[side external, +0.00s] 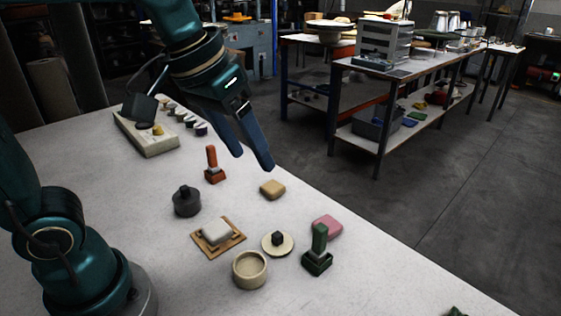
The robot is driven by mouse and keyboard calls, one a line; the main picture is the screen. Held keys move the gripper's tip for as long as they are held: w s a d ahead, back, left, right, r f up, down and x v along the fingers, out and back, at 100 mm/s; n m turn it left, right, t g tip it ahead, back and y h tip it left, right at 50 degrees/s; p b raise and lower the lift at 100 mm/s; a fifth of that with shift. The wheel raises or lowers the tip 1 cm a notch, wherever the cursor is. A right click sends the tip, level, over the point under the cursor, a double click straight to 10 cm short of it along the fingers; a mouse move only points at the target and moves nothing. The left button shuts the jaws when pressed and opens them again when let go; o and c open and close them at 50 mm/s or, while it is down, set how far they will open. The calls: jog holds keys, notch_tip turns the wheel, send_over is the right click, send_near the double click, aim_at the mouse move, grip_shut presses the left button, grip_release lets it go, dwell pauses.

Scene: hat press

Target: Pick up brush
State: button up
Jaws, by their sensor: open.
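Two upright tools with handles could be the brush, and I cannot tell which: an orange one (211,165) with a pale band near its base, and a dark green one (318,250) with a block-like foot. Both stand on the pale table (120,215) in the side external view. My gripper (253,160) is open and empty, pointing down above the table. In the picture it is to the right of the orange tool and up and left of the green one. Nothing is between its fingers.
Near the tools are a dark round weight (187,201), a white block on a wooden frame (217,232), a beige cup (250,270), a cream disc with a black knob (278,243), a tan block (272,189) and a pink block (327,226). A pale board (148,138) lies further back.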

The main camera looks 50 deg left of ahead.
jog(key=g, duration=0.2)
send_near(321, 226)
jog(key=a, duration=0.3)
jog(key=d+f, duration=0.1)
jog(key=f, duration=0.1)
jog(key=w+d+f+m+g, duration=0.1)
jog(key=f, duration=0.2)
jog(key=w+d+f+g, duration=0.1)
jog(key=f, duration=0.2)
jog(key=shift+w+d, duration=0.1)
jog(key=shift+w, duration=0.05)
jog(key=shift+d+f, duration=0.1)
jog(key=shift+f, duration=2.65)
grip_shut()
